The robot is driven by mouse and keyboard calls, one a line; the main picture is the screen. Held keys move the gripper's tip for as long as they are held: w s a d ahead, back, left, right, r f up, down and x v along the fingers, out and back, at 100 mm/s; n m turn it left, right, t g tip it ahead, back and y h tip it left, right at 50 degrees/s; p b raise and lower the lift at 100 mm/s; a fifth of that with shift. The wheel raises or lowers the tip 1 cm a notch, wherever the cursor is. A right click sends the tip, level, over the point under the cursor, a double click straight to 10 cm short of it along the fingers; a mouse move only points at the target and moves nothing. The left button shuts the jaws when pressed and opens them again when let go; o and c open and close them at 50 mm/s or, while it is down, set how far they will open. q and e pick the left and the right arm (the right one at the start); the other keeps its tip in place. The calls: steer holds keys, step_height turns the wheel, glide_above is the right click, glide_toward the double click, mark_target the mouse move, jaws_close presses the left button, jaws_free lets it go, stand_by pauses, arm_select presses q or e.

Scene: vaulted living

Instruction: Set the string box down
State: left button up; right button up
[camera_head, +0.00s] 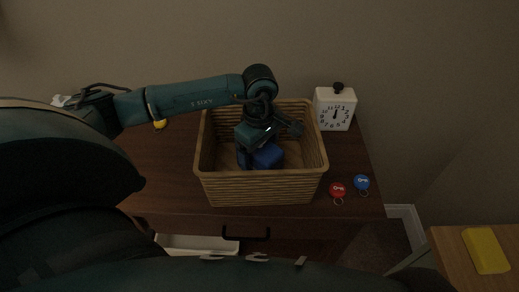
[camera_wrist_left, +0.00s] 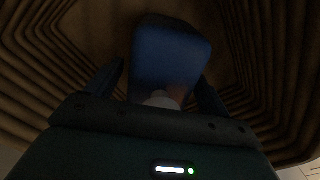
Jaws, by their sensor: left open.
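A blue box (camera_head: 268,156), which I take to be the string box, sits inside a wicker basket (camera_head: 262,190) on the brown cabinet. My left gripper (camera_head: 254,155) reaches down into the basket from above, right at the blue box. In the left wrist view the blue box (camera_wrist_left: 172,55) lies between and beyond the two dark fingertips (camera_wrist_left: 160,90), which are spread apart. The view is dark, so I cannot tell whether a finger touches the box. Part of the box is hidden under the gripper in the head view. My right gripper is not in view.
A white clock (camera_head: 335,108) stands behind the basket's right side. A red key tag (camera_head: 338,189) and a blue key tag (camera_head: 361,183) lie right of the basket. An open drawer (camera_head: 197,244) shows below. A yellow block (camera_head: 485,250) lies on a separate wooden surface at right.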

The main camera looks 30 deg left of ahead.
arm_select(q)
step_height(320, 180, up, 12)
steer(key=shift+r+b, duration=0.15)
steer(key=shift+b, duration=0.3)
stand_by(0.4)
